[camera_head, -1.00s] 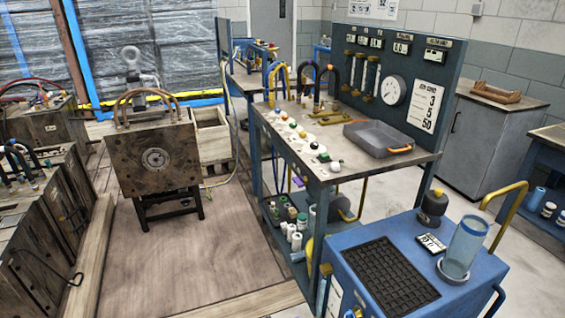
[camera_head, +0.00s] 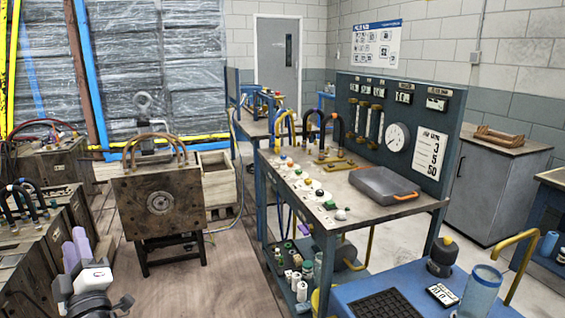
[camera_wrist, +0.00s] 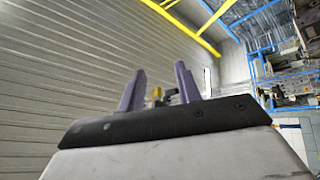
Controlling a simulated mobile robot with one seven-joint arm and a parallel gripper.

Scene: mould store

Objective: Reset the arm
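My gripper (camera_head: 76,248) shows at the lower left in the head view, raised in front of the steel mould blocks, its purple fingers pointing up. In the wrist view my gripper (camera_wrist: 159,78) has its two purple fingers standing apart with a gap between them. Nothing is held in the gap; a small yellow and grey item seen there lies far behind. The rest of my arm is mostly out of the frame.
A workbench (camera_head: 355,206) with gauges and a grey tray (camera_head: 384,186) stands at the centre right. A blue cart (camera_head: 350,291) is at the front right. A mould on a stand (camera_head: 158,203) and mould blocks (camera_head: 22,262) are at left. Wooden floor (camera_head: 215,285) between is clear.

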